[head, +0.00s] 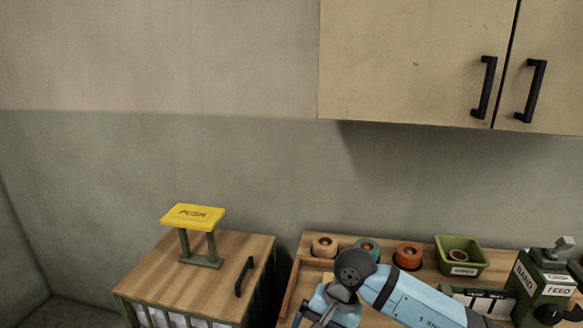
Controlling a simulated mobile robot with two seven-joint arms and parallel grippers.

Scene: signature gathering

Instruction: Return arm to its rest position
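My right arm (415,300), light blue with a dark grey joint, reaches in from the lower right over the wooden worktop. Its wrist bends down near the bottom edge. The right gripper (328,312) is only partly seen there, and its fingertips are hidden or cut off, so I cannot tell whether it is open or shut. My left arm and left gripper are not in view.
A wooden-topped cabinet (170,285) at left carries a yellow push plate (193,216) on green posts and a black handle (244,276). Round spools (407,256), a green bin (460,256) and a band feeder (543,284) stand behind the arm. Wall cupboards (420,60) hang above.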

